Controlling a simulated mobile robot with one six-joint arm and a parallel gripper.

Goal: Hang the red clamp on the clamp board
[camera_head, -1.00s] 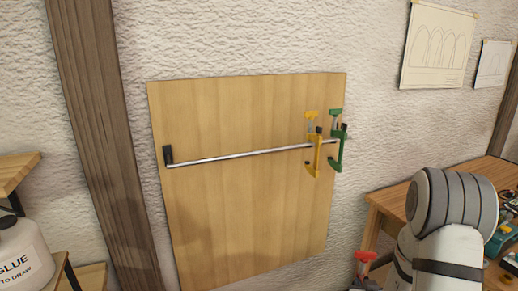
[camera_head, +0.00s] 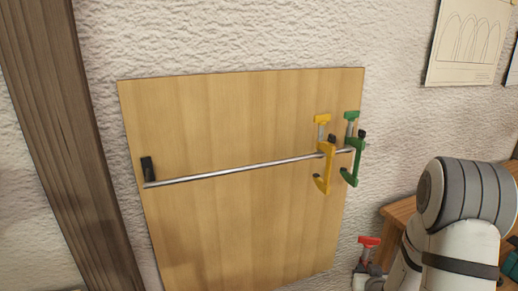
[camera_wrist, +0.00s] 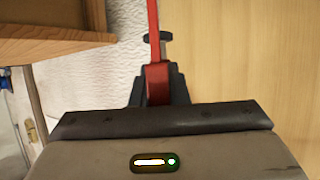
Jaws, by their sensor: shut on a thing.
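The red clamp (camera_head: 367,243) shows at the lower right of the head view, its red top upright beside my arm. In the wrist view my gripper (camera_wrist: 158,88) is shut on the red clamp (camera_wrist: 153,25), whose red bar runs up between the fingers. In the head view the fingers are mostly hidden. The clamp board (camera_head: 220,220) is a pale wooden panel on the wall, up and left of the clamp. A metal rail (camera_head: 240,168) crosses it. A yellow clamp (camera_head: 325,165) and a green clamp (camera_head: 352,150) hang near the rail's right end.
The rail is bare from its black left bracket (camera_head: 148,169) to the yellow clamp. A wooden post (camera_head: 70,130) stands left of the board. A wooden table (camera_head: 400,212) is at the right behind my arm. A drawing (camera_head: 470,45) hangs at upper right.

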